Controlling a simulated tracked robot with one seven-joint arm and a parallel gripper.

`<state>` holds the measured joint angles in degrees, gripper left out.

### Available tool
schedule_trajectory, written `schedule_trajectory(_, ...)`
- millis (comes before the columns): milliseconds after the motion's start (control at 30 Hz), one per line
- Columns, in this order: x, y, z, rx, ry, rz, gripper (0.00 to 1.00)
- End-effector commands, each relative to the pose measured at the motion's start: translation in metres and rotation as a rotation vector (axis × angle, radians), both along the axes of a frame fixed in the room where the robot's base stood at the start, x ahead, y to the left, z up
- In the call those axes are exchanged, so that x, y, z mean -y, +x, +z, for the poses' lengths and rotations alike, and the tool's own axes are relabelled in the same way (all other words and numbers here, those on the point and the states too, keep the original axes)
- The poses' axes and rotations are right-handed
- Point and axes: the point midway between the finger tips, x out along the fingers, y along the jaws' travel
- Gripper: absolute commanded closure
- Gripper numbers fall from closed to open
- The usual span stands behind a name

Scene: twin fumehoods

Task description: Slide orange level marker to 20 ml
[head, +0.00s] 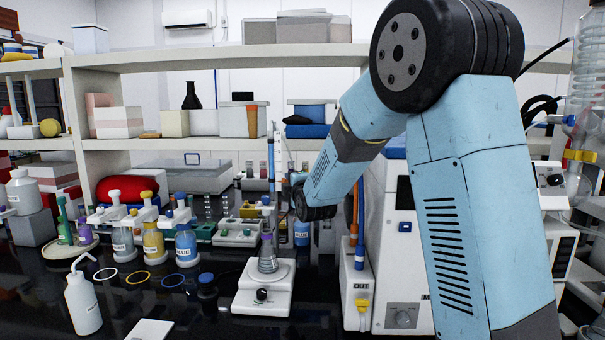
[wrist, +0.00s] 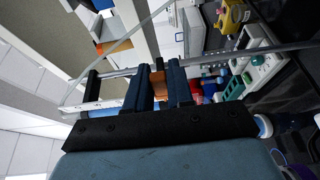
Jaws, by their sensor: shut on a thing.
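In the wrist view, the orange level marker (wrist: 159,84) sits between the two dark blue fingers of my gripper (wrist: 159,74), which is shut on it. A long thin tube (wrist: 240,54) runs slantwise across the wrist view, just past the fingertips. I cannot read any scale marks on it. In the head view, an upright tube and stand (head: 276,160) rise behind the white stirrer, left of my arm. My fingers and the marker are too small or hidden to make out there.
A flask (head: 268,256) stands on the white stirrer (head: 262,290) below the stand. A white machine (head: 396,270) stands at the right, partly behind my arm. A shelf (head: 225,60) runs above the bench.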

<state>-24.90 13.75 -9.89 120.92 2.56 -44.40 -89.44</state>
Motion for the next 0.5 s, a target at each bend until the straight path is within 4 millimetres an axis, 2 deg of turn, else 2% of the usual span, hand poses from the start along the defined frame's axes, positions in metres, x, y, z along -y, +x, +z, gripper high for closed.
schedule_trajectory(67,-0.0062,-0.0012,-0.0022,0.000,-0.001,0.009,1.00)
schedule_trajectory(333,-0.0069,-0.0014,-0.0016,0.002,-0.001,0.011,1.00)
schedule_trajectory(367,-0.0069,-0.0013,-0.0015,0.002,-0.001,0.011,0.77)
schedule_trajectory(500,-0.0063,-0.0014,-0.0016,0.002,-0.001,0.010,0.64)
